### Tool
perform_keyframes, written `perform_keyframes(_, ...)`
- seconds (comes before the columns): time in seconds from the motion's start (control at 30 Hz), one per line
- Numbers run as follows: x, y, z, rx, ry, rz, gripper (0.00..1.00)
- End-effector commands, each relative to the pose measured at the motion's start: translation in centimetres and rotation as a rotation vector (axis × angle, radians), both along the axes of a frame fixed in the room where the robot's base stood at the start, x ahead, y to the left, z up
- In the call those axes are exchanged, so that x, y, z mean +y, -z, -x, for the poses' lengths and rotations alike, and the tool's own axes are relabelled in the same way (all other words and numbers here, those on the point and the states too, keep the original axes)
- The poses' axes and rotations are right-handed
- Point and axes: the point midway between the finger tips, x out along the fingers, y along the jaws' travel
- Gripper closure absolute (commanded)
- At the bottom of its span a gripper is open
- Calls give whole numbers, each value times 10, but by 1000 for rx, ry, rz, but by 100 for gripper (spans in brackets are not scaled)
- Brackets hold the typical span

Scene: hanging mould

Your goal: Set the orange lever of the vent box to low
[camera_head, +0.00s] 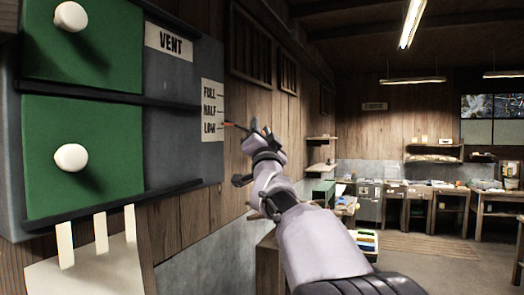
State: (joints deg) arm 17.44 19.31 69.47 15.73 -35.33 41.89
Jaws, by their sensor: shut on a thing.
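The vent box (185,75) is a grey box at the left with a VENT label (171,42). A white scale (212,110) near its right edge reads FULL, HALF and LOW from top to bottom. The thin orange lever (232,125) sticks out at the right edge of the box, near the height of the LOW mark. Its exact setting is hard to read from this angle. My gripper (250,130) is shut on the lever's outer end, and its fingers partly hide it.
Two green panels with white knobs (71,157) fill the box's left part. A pale board with white strips (100,232) is below. Shelves, drawers and benches (450,195) stand along the far wall. The floor at right (420,265) is mostly clear.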

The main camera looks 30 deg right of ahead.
Motion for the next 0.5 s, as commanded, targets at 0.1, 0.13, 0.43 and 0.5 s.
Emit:
perform_keyframes(0.1,2,15,-3,-38,-1,-28,100)
perform_keyframes(0.13,3,16,-3,-37,-1,-28,100)
perform_keyframes(0.43,6,25,-8,-32,-1,-26,100)
perform_keyframes(0.5,6,25,-9,-31,-1,-25,100)
